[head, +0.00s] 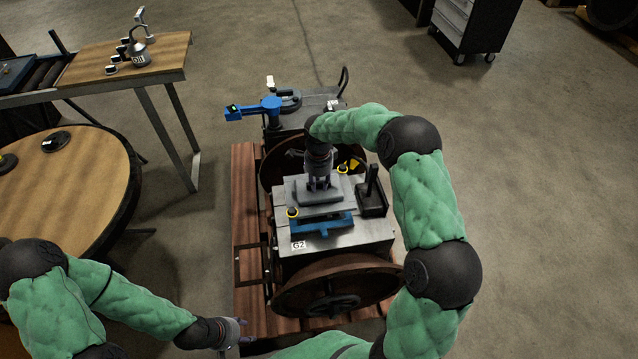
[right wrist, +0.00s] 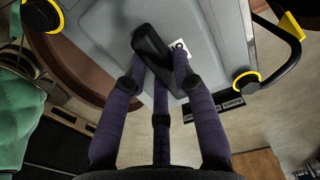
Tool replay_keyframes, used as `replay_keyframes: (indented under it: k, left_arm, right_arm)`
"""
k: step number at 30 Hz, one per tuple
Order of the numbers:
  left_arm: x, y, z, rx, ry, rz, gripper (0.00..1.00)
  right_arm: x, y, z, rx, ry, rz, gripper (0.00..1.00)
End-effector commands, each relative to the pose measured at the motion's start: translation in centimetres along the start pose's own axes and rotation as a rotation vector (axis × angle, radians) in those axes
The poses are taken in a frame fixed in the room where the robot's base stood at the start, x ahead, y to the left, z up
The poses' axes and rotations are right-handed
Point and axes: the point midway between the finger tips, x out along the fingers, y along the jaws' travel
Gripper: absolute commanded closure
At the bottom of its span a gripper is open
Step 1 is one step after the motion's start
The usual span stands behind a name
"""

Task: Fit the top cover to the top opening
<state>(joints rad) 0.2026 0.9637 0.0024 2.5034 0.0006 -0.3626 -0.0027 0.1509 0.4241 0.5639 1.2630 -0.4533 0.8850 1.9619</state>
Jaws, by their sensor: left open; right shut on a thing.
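The top cover (head: 312,193) is a grey plate over the top of the engine (head: 345,238), which carries a G2 label. My right gripper (head: 319,168) is above the cover, shut on its black handle. In the right wrist view, the fingers close around the black handle (right wrist: 155,50) on the grey plate (right wrist: 200,30). A blue part (head: 325,226) shows below the cover's near edge. The top opening is hidden under the cover. I cannot tell whether the cover touches the engine top. My left gripper (head: 238,332) is open and empty, low in front of the engine's left side.
Yellow-ringed black knobs (head: 292,213) stand near the cover's corners. A black box with an upright handle (head: 372,195) is at the engine's right. A rusty flywheel (head: 335,285) is in front.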

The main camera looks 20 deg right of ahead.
Motion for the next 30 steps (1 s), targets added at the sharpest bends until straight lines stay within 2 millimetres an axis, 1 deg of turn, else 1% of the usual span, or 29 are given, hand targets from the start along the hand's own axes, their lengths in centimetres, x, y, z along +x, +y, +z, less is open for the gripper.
replay_keyframes:
  k: [5,15,18,22,30]
  left_arm:
    - [0.8,-0.3,0.0,0.000,0.000,0.000,0.52]
    - [2.9,-1.1,-0.1,0.000,0.000,0.000,0.52]
    - [3.5,-1.2,-0.1,0.000,0.000,0.000,0.52]
    - [3.8,-1.3,-0.1,0.000,0.000,0.000,0.52]
    - [3.7,-1.3,-0.1,0.000,0.000,0.000,0.52]
  right_arm:
    - [1.3,-0.1,0.0,0.001,0.000,-0.002,1.00]
    - [5.0,-0.1,-0.1,0.001,0.000,-0.003,1.00]
    - [5.9,-0.1,-0.1,0.001,0.000,-0.003,1.00]
    - [6.4,-0.1,0.0,0.001,0.000,-0.003,1.00]
    - [6.4,-0.1,0.0,0.001,0.000,-0.003,1.00]
